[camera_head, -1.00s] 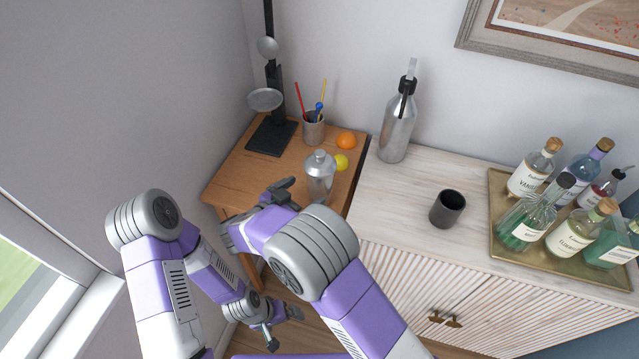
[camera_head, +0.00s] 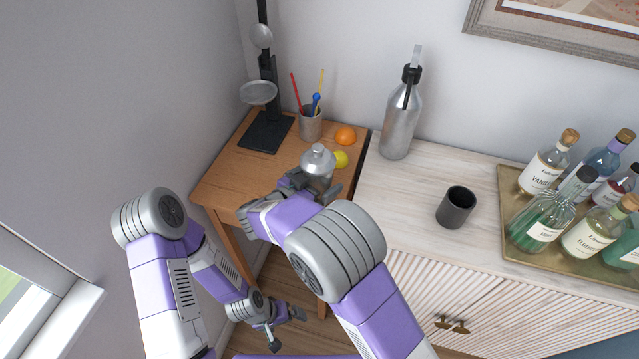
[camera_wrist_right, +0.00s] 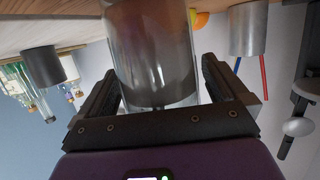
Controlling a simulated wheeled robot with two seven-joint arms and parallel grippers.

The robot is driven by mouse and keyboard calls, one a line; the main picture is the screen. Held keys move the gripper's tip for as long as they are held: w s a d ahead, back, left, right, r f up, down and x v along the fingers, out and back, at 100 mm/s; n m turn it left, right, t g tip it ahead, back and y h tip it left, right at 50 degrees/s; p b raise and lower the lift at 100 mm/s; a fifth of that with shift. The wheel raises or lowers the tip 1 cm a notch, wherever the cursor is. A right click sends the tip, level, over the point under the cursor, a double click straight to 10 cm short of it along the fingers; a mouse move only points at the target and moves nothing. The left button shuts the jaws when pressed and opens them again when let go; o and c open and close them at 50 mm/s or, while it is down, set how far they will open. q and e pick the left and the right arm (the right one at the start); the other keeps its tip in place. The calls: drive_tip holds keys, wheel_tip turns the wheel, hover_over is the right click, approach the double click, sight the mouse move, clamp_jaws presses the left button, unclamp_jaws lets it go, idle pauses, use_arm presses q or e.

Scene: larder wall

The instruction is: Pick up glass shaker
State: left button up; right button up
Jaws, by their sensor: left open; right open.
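The glass shaker (camera_head: 318,160) stands upright on the wooden side table, a clear body with a grey metal cap. Its lower part is hidden behind my right gripper (camera_head: 306,182) in the head view. In the right wrist view, which is upside down, the shaker (camera_wrist_right: 152,45) fills the space between the two dark fingers of my open right gripper (camera_wrist_right: 160,92). Whether a finger touches the glass I cannot tell. My left gripper (camera_head: 287,327) is open and empty, low down in front of the side table and well away from the shaker.
On the wooden table (camera_head: 228,180) are a yellow lemon (camera_head: 341,159), an orange (camera_head: 345,136), a pen cup (camera_head: 311,126) and a black stand (camera_head: 266,133). The pale cabinet carries a metal siphon (camera_head: 400,125), a dark cup (camera_head: 455,207) and a bottle tray (camera_head: 515,243).

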sight(313, 153)
drive_tip(key=shift+s+r, duration=0.1)
drive_tip(key=shift+c, duration=1.1)
drive_tip(key=c, duration=1.2)
wheel_tip(313, 153, up, 11)
drive_tip(key=p, duration=0.4)
drive_tip(key=shift+f, duration=0.2)
wheel_tip(313, 153, up, 8)
drive_tip(key=p, duration=0.8)
drive_tip(key=shift+f+p, duration=0.15)
drive_tip(key=shift+p, duration=0.2)
drive_tip(key=shift+f, duration=0.1)
